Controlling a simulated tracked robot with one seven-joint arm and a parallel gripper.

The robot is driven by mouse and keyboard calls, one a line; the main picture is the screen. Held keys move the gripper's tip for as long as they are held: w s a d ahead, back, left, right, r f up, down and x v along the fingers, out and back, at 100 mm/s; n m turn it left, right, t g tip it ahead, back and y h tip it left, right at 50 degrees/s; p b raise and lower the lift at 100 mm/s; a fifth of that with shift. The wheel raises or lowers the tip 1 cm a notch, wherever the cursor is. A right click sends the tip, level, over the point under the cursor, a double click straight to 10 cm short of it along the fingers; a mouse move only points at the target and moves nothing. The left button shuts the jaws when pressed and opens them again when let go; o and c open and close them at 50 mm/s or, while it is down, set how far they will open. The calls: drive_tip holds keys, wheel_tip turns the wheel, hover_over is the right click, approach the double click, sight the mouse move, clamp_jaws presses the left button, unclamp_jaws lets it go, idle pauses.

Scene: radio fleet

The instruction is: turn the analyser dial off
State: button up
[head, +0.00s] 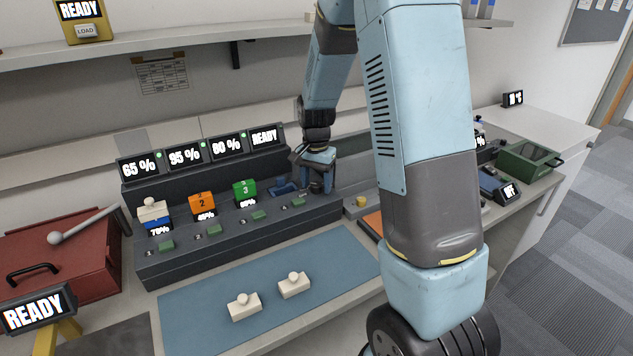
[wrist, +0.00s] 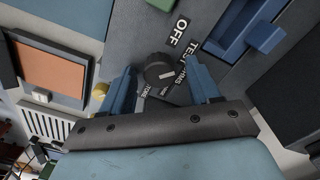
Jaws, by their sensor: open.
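The analyser dial (wrist: 159,72) is a round dark knob on a grey panel in the wrist view. OFF (wrist: 180,31) is printed above right of it, a TEST label (wrist: 188,62) to its right and a partly covered label below. The knob's white mark points right, towards the TEST label. My gripper (wrist: 162,68) is open, with one blue finger on each side of the dial; I cannot tell whether they touch it. In the head view my gripper (head: 316,178) is at the right end of the dark console, and the dial is hidden.
The dark console (head: 230,225) carries several displays and numbered blocks, such as the orange block (head: 202,204) and green block (head: 244,190). A blue mat (head: 215,315) with two pale knobbed blocks (head: 293,286) lies in front. A shelf (head: 200,40) runs above. A yellow knob (wrist: 99,90) is left of my fingers.

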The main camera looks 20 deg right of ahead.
drive_tip(key=c, duration=1)
drive_tip(key=shift+c, duration=0.2)
drive_tip(key=shift+n, duration=0.3)
drive_tip(key=n, duration=0.8)
drive_tip(key=shift+n, duration=0.3)
drive_tip(key=o, duration=1)
drive_tip(key=shift+a, duration=0.1)
drive_tip(key=shift+o, duration=0.2)
